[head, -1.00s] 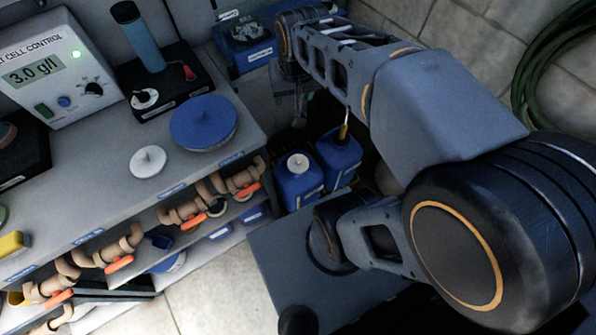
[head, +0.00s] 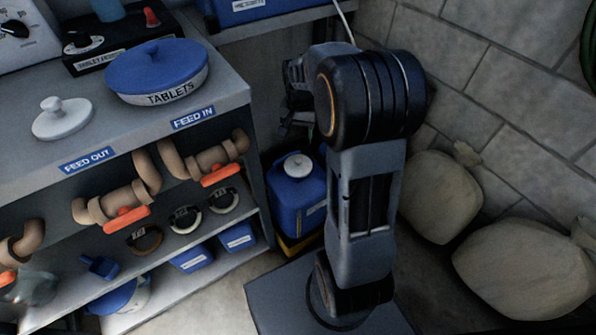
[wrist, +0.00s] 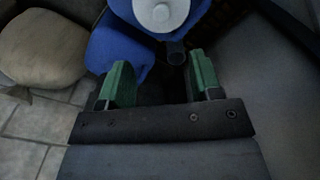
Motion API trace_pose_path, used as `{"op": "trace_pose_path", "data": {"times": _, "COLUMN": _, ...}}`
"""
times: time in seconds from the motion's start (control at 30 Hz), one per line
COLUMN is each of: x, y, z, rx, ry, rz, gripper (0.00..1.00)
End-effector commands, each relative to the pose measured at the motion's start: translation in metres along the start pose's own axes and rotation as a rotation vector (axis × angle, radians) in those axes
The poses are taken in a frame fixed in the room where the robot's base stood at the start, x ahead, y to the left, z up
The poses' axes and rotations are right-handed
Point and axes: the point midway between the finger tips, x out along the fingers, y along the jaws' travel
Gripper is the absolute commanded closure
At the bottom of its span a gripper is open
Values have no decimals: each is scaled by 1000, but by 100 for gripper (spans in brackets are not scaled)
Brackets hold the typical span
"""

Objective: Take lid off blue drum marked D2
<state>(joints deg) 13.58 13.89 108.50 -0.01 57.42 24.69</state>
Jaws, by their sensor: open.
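The lid sits on the drum's top. The drum's label is too small to read, so I cannot tell if it says D2. In the wrist view the white lid (wrist: 161,12) and blue drum (wrist: 196,14) are at the top edge, beyond my fingers. A second blue body (wrist: 115,48) lies left of it. My gripper (wrist: 162,78) has green fingertips, spread apart with nothing between them. In the head view my arm mostly hides the gripper.
The shelf unit (head: 262,165) stands close to the left of the drum, with a blue-lidded TABLETS tub (head: 158,68) and a white lid (head: 62,118) on top. Pale sacks (head: 440,195) lie by the tiled wall at right.

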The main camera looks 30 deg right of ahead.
Motion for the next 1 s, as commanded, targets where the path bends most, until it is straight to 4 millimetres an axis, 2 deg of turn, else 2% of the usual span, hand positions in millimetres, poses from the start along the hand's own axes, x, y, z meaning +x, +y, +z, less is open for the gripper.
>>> {"op": "trace_pose_path", "data": {"times": 0.03, "x": 14, "y": 0, "z": 0, "rx": 3, "ry": -5, "rz": 2, "gripper": 41}}
{"op": "trace_pose_path", "data": {"times": 0.1, "x": 28, "y": 1, "z": 0, "rx": 4, "ry": -7, "rz": 3, "gripper": 41}}
{"op": "trace_pose_path", "data": {"times": 0.33, "x": 66, "y": 0, "z": 0, "rx": 4, "ry": -5, "rz": 2, "gripper": 41}}
{"op": "trace_pose_path", "data": {"times": 0.5, "x": 80, "y": 0, "z": 0, "rx": 4, "ry": -4, "rz": 2, "gripper": 41}}
{"op": "trace_pose_path", "data": {"times": 0.77, "x": 90, "y": 0, "z": 0, "rx": 3, "ry": -3, "rz": 1, "gripper": 41}}
{"op": "trace_pose_path", "data": {"times": 1.0, "x": 122, "y": -2, "z": 1, "rx": 4, "ry": -5, "rz": 2, "gripper": 41}}
